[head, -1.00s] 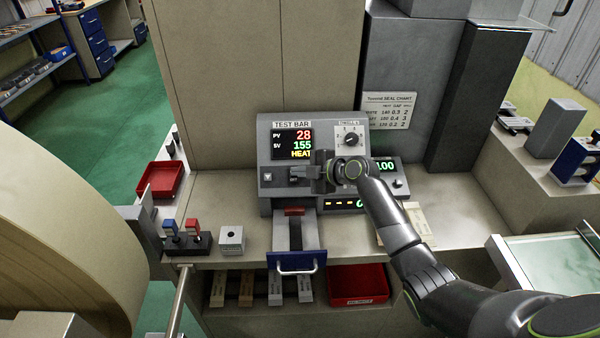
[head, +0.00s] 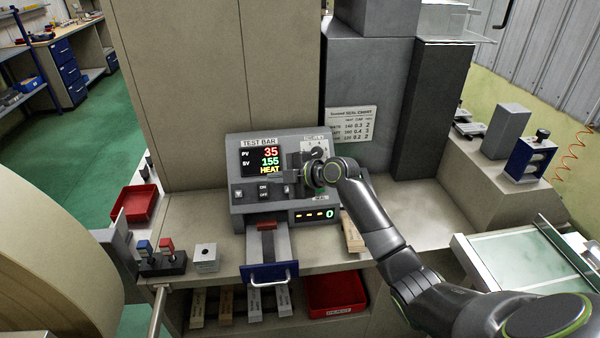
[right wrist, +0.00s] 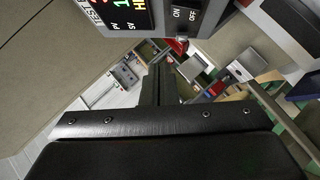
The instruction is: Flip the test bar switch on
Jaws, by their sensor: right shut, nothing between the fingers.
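The test bar unit (head: 243,205) is a grey box at the back of the bench. Its display (head: 260,162) reads PV 35, SV 155 and HEAT. The test bar switch (head: 264,191) is a dark rocker marked ON and OFF on the lower front face; it also shows in the right wrist view (right wrist: 186,15). Which way it is pressed is too small to tell. My right gripper (head: 278,178) is shut and empty just in front of the panel, right of the switch and slightly above it. It covers part of the panel around the dial (head: 316,153).
A drawer with a blue front (head: 269,273) sticks out below the unit. Red trays (head: 138,203) stand left and under the bench (head: 334,293). Red and blue levers (head: 157,248) and a small grey button box (head: 206,257) stand front left. A large cream roll fills the left edge.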

